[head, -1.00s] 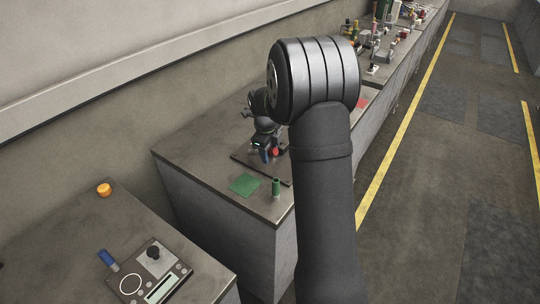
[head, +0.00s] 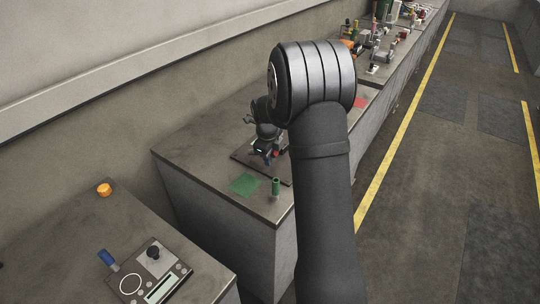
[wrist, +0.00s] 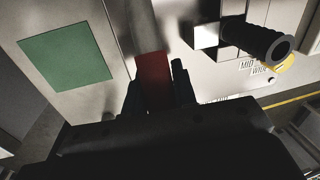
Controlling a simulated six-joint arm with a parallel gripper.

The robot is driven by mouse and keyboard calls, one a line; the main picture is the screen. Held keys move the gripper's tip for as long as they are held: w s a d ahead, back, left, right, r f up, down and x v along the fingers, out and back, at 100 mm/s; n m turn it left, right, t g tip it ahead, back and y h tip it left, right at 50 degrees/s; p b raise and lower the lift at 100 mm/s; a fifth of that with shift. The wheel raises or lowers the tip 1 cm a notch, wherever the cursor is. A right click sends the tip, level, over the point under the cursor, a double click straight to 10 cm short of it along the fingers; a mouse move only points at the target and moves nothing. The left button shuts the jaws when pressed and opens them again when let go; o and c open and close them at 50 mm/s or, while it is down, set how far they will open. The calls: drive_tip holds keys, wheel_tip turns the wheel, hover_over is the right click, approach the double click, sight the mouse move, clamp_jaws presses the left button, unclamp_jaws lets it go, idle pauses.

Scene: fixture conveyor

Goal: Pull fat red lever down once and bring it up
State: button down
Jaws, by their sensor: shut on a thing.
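The fat red lever shows in the wrist view as a red grip (wrist: 153,82) on a grey shaft that runs to the top of the picture. My gripper (wrist: 157,88) is shut on this grip, with a dark finger on each side. In the head view my gripper (head: 264,155) is low over a dark plate (head: 243,154) on the middle bench. A small red part (head: 276,153) shows just right of it; the rest of the lever is hidden behind my gripper and arm.
A green square (head: 245,184) and an upright green cylinder (head: 276,187) are near the bench's front corner. In the wrist view a black cylindrical handle (wrist: 258,40) juts out right of the lever. The nearer bench carries an orange button (head: 104,190) and a control panel (head: 150,272).

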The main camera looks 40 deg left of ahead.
drive_tip(key=shift+d+f+y, duration=0.1)
drive_tip(key=shift+f+y, duration=0.4)
drive_tip(key=shift+y, duration=0.1)
drive_tip(key=c, duration=1.2)
unclamp_jaws()
drive_tip(key=shift+o, duration=0.2)
drive_tip(key=v, duration=1.7)
drive_tip(key=shift+r, duration=0.25)
